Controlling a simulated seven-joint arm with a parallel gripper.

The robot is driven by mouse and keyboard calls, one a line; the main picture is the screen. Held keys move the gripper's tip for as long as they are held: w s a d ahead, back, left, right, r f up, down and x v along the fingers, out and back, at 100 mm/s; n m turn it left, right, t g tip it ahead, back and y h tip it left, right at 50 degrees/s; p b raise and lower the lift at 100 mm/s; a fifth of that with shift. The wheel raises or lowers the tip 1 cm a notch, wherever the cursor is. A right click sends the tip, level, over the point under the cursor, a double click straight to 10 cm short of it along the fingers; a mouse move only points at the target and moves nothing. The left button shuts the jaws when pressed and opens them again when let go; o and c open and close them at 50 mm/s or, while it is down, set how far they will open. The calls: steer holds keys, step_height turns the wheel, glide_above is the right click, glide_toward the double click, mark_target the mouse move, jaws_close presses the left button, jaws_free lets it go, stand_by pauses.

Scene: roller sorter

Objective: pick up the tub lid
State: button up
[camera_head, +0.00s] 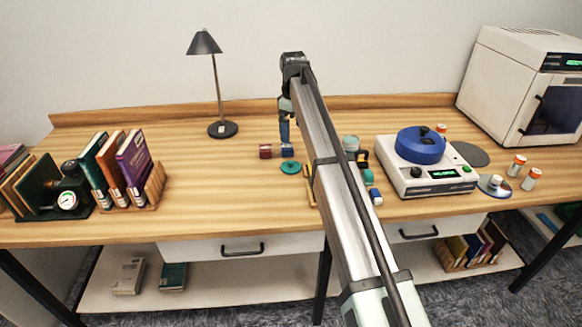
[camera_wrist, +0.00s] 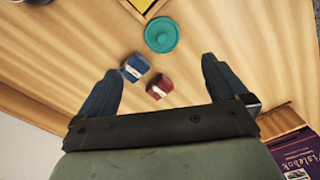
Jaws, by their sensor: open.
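The tub lid, a round teal disc with a small raised knob (camera_head: 291,168), lies flat on the wooden table in front of the blue block. It also shows in the wrist view (camera_wrist: 161,34) at the top, beyond my fingertips. My gripper (camera_head: 285,141) points down above the table, behind the lid in the head view. In the wrist view my gripper (camera_wrist: 162,68) is open and empty, its two dark fingers wide apart. The lid is outside the fingers.
A blue block (camera_wrist: 135,67) and a red block (camera_wrist: 159,86) lie below my gripper, close to the lid. A lamp (camera_head: 222,129) stands behind left, books (camera_head: 133,157) further left. A white device with a blue top (camera_head: 420,146) stands right. The table between books and lid is clear.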

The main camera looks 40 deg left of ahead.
mark_target(292, 162)
step_height(292, 162, down, 14)
steer(key=shift+s+r, duration=0.1)
steer(key=shift+s, duration=0.05)
steer(key=c, duration=1)
stand_by(0.4)
steer(key=shift+o, duration=0.2)
step_height(292, 162, up, 10)
steer(key=f, duration=0.1)
steer(key=w+d+r+m, duration=0.1)
steer(key=w+d, duration=0.4)
steer(key=w, duration=0.6)
steer(key=w+d+r+m, duration=0.2)
steer(key=w+d, duration=0.3)
steer(key=w, duration=0.6)
steer(key=shift+w+d, duration=0.25)
steer(key=shift+d, duration=0.15)
